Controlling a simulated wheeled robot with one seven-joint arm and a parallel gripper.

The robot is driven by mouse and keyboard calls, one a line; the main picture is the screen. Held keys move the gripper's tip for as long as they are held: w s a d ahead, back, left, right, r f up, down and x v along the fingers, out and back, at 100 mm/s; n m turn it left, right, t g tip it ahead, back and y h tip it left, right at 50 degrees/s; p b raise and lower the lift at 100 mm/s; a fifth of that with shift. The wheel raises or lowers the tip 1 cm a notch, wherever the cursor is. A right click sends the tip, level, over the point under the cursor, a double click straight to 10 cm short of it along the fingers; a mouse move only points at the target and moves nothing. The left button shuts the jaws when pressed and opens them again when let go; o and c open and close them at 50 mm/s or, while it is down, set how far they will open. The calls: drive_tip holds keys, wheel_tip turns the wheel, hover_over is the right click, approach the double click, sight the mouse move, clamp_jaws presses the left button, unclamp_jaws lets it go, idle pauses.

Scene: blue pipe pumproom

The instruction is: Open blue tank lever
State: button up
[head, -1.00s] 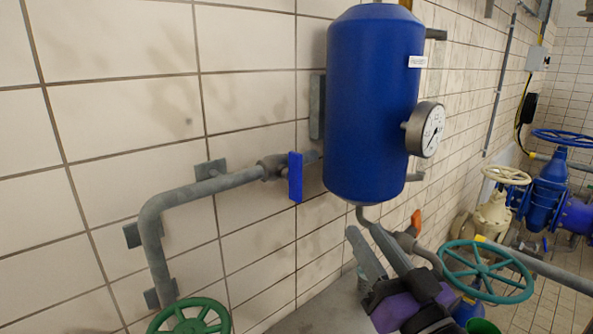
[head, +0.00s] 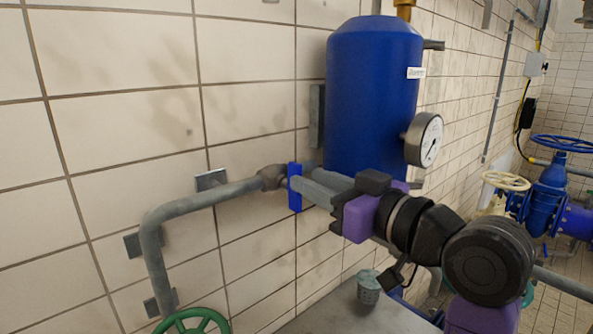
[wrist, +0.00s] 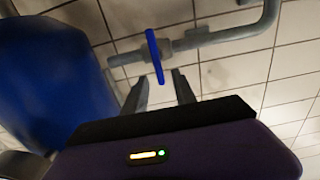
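The blue lever (head: 294,188) is on the grey pipe beside the blue tank (head: 368,95), crosswise to the pipe and roughly upright in the head view. My gripper (head: 308,183) reaches in from the right, with its fingers at the lever and hiding part of it. In the wrist view, my gripper (wrist: 160,76) is open. The lever (wrist: 153,50) has its near end between the two fingertips, with gaps on both sides. The tank also shows at the left of the wrist view (wrist: 55,85).
A pressure gauge (head: 424,139) sticks out from the tank just above my arm. The grey pipe (head: 205,196) runs left along the tiled wall. A green handwheel (head: 195,325) is at the bottom. A small bucket-like container (head: 369,290) stands below my arm.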

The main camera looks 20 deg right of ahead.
sight(296, 211)
drive_tip(key=shift+p+x, duration=0.4)
drive_tip(key=shift+x, duration=1.95)
clamp_jaws()
